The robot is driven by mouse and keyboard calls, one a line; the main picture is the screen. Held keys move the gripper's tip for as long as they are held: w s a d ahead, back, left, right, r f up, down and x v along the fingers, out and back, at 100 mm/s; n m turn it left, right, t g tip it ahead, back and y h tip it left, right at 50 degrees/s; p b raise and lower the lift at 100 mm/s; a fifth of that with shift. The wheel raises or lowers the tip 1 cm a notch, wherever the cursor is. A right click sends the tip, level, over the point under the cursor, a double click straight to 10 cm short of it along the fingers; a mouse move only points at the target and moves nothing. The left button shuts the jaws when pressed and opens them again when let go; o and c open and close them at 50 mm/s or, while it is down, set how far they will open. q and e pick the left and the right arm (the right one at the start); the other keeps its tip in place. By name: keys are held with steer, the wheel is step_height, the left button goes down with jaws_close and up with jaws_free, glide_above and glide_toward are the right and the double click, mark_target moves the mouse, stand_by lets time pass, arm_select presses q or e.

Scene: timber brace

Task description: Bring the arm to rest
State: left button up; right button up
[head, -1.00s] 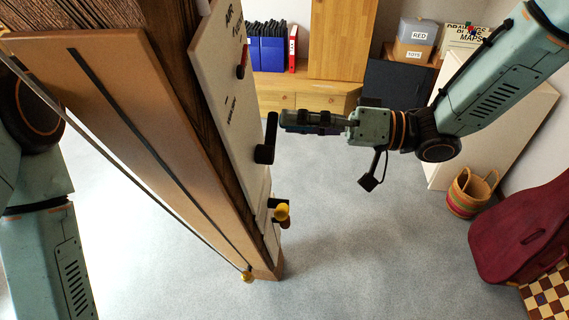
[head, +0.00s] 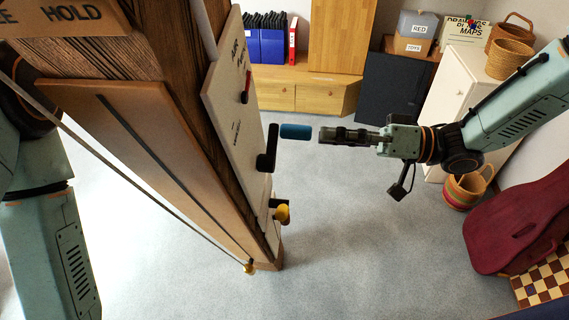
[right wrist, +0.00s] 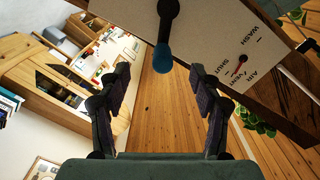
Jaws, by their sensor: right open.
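My right gripper (head: 322,136) is in the middle of the head view, level and pointing left. It is empty, with a small gap between its tips and a blue handle grip (head: 296,131). The grip sits on a black crank (head: 268,148) on the white panel (head: 222,92) of the timber post. In the right wrist view my gripper's fingers (right wrist: 162,105) stand wide apart, and the blue grip (right wrist: 162,55) hangs beyond them, near the top. My left arm shows at the left edge of the head view; its gripper is out of the picture.
The timber post (head: 150,50) fills the left middle. A yellow knob (head: 283,213) sticks out low on its panel side. A dark red case (head: 520,225) and a striped basket (head: 466,188) stand at the right. The grey floor (head: 370,250) between is clear.

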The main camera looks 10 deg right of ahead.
steer(key=shift+s+d+p, duration=0.25)
steer(key=shift+d+p, duration=0.15)
steer(key=shift+d, duration=0.3)
steer(key=shift+w, duration=0.1)
